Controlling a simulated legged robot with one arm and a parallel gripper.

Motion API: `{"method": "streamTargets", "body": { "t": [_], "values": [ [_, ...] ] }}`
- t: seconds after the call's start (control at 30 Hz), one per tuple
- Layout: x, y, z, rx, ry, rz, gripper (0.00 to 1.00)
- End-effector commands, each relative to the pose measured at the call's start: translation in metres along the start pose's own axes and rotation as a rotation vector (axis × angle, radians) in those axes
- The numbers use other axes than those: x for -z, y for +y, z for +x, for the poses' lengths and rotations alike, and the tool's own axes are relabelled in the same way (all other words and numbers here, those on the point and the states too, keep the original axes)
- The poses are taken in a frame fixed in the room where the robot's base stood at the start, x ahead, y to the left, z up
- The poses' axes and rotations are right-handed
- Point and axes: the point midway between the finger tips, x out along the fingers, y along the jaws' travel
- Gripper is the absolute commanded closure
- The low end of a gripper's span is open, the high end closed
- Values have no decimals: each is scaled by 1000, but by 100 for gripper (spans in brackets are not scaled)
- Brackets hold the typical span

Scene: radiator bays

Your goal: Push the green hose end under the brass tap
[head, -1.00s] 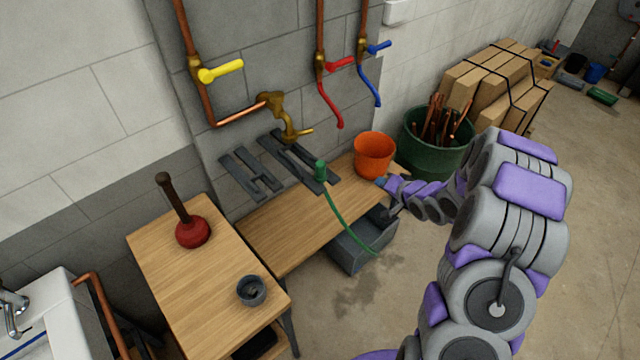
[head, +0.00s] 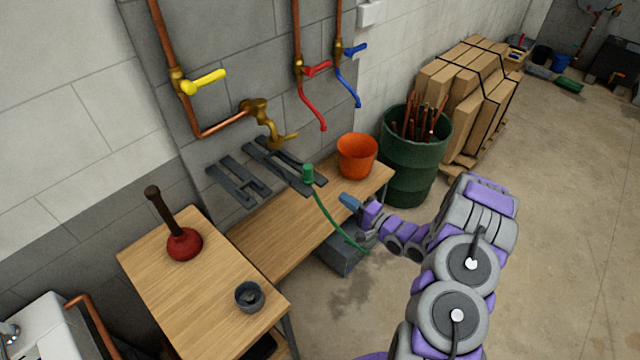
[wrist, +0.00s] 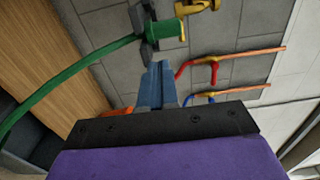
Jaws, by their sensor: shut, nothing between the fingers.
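The green hose end (head: 308,173) stands upright at the right part of a dark slotted bracket (head: 285,165) above the wooden bench. Its green hose hangs down to the right. The brass tap (head: 262,115) is on the wall, up and left of the hose end, its spout over the bracket's left part. My gripper (head: 347,201) is shut and empty, to the right of and a little below the hose end in the head view, apart from it. In the wrist view my fingers (wrist: 158,82) point towards the hose end (wrist: 166,30), with part of the brass tap (wrist: 200,6) beyond.
An orange bucket (head: 357,157) stands on the bench (head: 265,235) behind my gripper. A grey bin (head: 340,252) is below it. A plunger (head: 184,243) and a dark cup (head: 249,296) stand on the nearer table. Red and blue taps are on the wall above. Floor at right is clear.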

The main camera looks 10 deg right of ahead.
Motion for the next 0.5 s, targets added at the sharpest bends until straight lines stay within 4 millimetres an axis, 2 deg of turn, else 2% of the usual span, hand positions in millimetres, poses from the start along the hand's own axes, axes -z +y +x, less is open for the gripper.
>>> {"method": "streamTargets", "body": {
  "t": [0.03, 0.3, 0.5],
  "values": [
    [-3, 1, 10, -1, -4, -3, 100],
    [-8, 1, 53, -5, -5, -5, 100],
    [-3, 1, 80, 0, -2, -3, 100]
  ]
}}
